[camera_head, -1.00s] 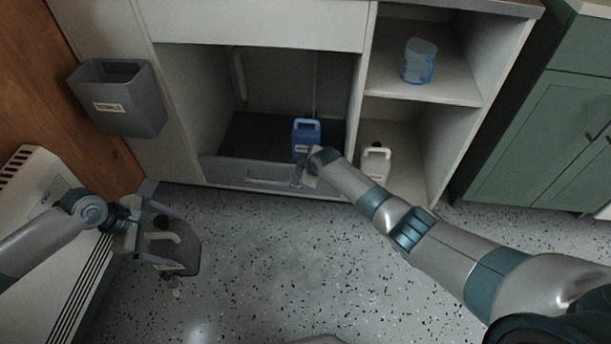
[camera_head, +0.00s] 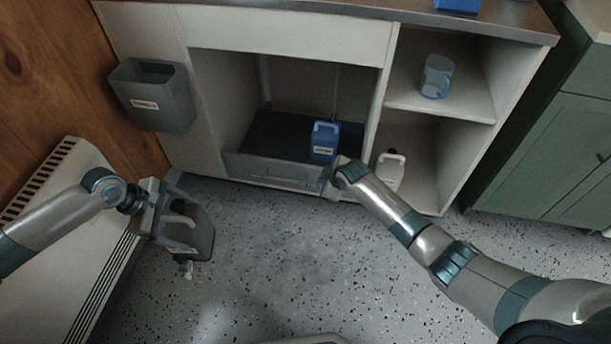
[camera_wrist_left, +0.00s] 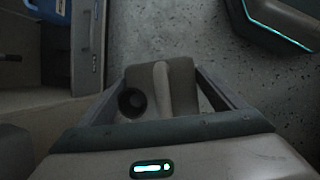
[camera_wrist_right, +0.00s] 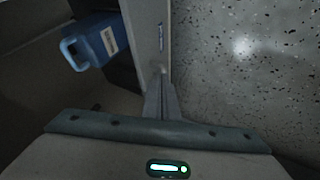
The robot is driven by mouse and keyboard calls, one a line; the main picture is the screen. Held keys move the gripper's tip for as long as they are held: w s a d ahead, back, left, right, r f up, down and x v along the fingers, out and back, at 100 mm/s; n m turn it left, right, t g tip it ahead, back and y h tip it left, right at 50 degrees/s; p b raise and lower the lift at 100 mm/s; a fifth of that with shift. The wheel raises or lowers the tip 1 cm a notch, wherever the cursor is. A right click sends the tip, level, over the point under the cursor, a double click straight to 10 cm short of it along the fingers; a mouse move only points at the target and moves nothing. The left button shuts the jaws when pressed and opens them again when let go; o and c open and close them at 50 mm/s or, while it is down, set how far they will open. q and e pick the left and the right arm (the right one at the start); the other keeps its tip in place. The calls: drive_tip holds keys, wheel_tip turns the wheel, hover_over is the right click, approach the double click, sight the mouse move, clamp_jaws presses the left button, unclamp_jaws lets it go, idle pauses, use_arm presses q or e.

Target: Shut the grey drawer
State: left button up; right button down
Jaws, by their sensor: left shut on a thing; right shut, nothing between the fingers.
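The grey drawer (camera_head: 262,170) sits low in the open left bay of the white cabinet, its front close to the cabinet's front edge. A blue labelled jug (camera_head: 323,143) stands in it at the right. My right gripper (camera_head: 328,186) is shut and empty at the right end of the drawer front. In the right wrist view its closed fingertips (camera_wrist_right: 163,90) are against or very near the drawer front (camera_wrist_right: 150,40); contact is hard to tell. My left gripper (camera_head: 168,222) is shut on a dark grey container (camera_head: 199,238), held over the floor at the left.
A white jug (camera_head: 390,170) stands in the lower right bay, with a clear blue mug (camera_head: 435,77) on the shelf above. A grey labelled bin (camera_head: 152,95) hangs on the cabinet's left. A white radiator (camera_head: 70,250) is beside my left arm. The middle floor is clear.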

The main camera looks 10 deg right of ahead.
use_arm(q)
drive_tip(key=shift+w+r, duration=0.1)
drive_tip(key=shift+r, duration=0.45)
use_arm(e)
drive_tip(key=shift+v, duration=1)
drive_tip(key=shift+a, duration=0.1)
